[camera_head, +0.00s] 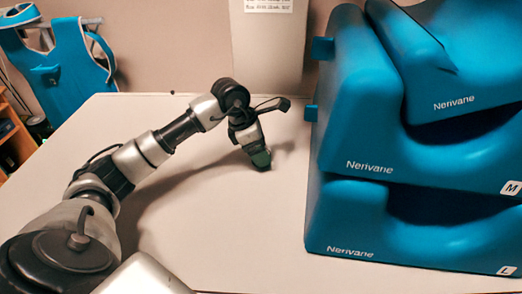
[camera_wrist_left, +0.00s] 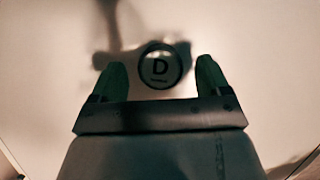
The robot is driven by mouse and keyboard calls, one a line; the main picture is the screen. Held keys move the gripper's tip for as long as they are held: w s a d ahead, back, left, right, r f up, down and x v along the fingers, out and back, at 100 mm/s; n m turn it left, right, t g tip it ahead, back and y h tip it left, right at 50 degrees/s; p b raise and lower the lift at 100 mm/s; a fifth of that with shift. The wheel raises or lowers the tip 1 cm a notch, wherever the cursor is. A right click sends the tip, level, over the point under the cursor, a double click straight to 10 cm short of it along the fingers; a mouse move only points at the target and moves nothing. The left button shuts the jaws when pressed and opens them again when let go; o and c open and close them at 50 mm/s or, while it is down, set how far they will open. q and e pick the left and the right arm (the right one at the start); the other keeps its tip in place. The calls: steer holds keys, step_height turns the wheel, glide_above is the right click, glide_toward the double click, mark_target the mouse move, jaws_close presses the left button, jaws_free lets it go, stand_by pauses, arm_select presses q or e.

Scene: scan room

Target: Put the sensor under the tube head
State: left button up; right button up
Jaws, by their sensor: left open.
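The disc shows between and slightly beyond the fingertips, with a gap on each side. In the head view the disc is hidden by the gripper. No tube head shows in either view. My right gripper is not in view.
Two stacked blue padded "Nerivane" pieces, the upper marked M (camera_head: 360,120) and the lower marked L (camera_head: 335,225), stand right of the gripper. A blue vest-like item (camera_head: 65,70) hangs at the far left. The table (camera_head: 220,235) is bare in front of my left arm.

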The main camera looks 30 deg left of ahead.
arm_select(q)
steer(key=v, duration=1.1)
steer(key=shift+s+f, duration=0.1)
steer(key=shift+f, duration=0.05)
